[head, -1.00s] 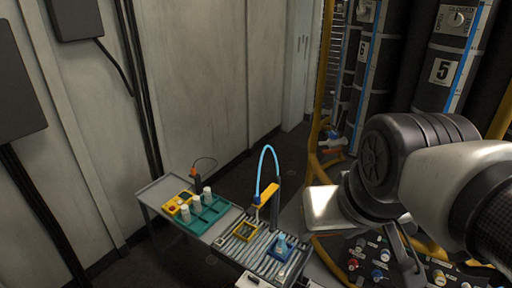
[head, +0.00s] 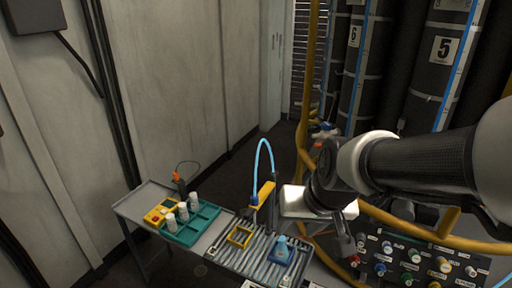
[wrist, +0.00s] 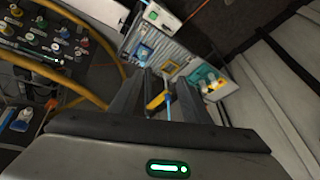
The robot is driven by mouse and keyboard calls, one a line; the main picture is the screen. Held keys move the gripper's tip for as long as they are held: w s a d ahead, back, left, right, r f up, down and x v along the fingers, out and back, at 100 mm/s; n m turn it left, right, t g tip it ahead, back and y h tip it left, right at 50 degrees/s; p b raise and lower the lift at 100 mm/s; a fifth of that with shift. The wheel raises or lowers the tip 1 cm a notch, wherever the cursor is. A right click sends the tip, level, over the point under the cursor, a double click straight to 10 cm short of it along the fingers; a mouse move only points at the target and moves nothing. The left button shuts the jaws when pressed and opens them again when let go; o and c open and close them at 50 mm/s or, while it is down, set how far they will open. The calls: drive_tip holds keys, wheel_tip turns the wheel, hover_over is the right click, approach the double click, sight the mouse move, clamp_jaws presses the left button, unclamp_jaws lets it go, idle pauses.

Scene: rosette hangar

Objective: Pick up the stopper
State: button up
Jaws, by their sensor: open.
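I cannot tell for certain which thing is the stopper. A light blue bottle-like piece (head: 282,246) stands in a blue square tray (head: 291,256) on the ribbed part of the bench; its top is too small to make out. In the wrist view the blue tray (wrist: 143,51) lies beyond my fingertips. A panel (head: 398,258) at the lower right bears several coloured knob-like pieces. My gripper (head: 350,244) is right of the bench and above the panel's left end. In the wrist view its fingers (wrist: 163,84) are apart, with nothing held between them.
The bench (head: 218,235) also bears a teal rack (head: 203,222) with several white bottles, a yellow box (head: 160,212) and a yellow square frame (head: 240,236). A yellow post with a blue hose (head: 265,150) rises behind the ribbed part. Yellow pipes (head: 400,222) and dark cylinders stand right.

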drive_tip(key=m+h+b, duration=0.1)
drive_tip(key=h+b, duration=0.1)
drive_tip(key=b, duration=1.1)
approach(286, 279)
drive_tip(key=x, duration=0.2)
drive_tip(key=shift+g, duration=0.3)
drive_tip(key=shift+w+b+x, duration=0.2)
drive_tip(key=shift+b+x, duration=1.3)
drive_tip(key=shift+x, duration=1.75)
drive_tip(key=shift+r, duration=0.2)
drive_tip(key=c, duration=0.9)
